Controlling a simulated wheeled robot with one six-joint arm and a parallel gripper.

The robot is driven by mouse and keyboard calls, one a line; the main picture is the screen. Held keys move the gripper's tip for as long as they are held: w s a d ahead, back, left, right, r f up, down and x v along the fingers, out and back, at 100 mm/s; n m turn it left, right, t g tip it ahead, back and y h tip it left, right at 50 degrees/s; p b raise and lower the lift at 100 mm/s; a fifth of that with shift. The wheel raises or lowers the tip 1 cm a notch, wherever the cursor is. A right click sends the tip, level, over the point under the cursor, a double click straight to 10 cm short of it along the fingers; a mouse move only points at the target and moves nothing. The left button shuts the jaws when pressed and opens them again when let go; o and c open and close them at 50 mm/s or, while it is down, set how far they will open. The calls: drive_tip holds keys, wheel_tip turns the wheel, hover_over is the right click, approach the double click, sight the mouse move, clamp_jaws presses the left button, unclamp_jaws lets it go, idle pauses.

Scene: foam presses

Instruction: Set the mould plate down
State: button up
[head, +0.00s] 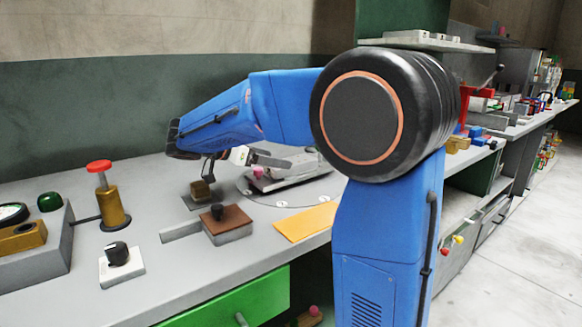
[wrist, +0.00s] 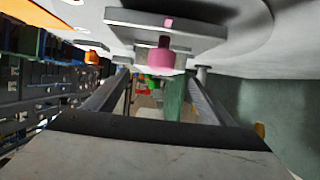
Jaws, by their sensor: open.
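The mould plate (head: 292,176) appears to be the flat grey plate with a pink knob (head: 258,171). It rests on a round grey disc (head: 262,200) on the bench. In the wrist view the plate (wrist: 195,28) is at the top centre, with its pink knob (wrist: 160,60) towards the fingers. My gripper (head: 268,160) is at the plate's near left end, close to the knob. In the wrist view the fingers (wrist: 156,82) are apart and nothing is held between them. I cannot tell whether the knob lies between the tips.
A brown-topped block with a black knob (head: 228,222) and a yellow sheet (head: 307,221) lie in front of the disc. A gold post with a red cap (head: 112,200), a white switch box (head: 121,267) and a gauge box (head: 40,250) stand left.

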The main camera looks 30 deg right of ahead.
sight(303, 162)
drive_tip(key=shift+x, duration=2.8)
drive_tip(key=shift+s+r, duration=0.15)
drive_tip(key=shift+s, duration=0.05)
drive_tip(key=shift+c, duration=0.4)
drive_tip(key=c, duration=1.5)
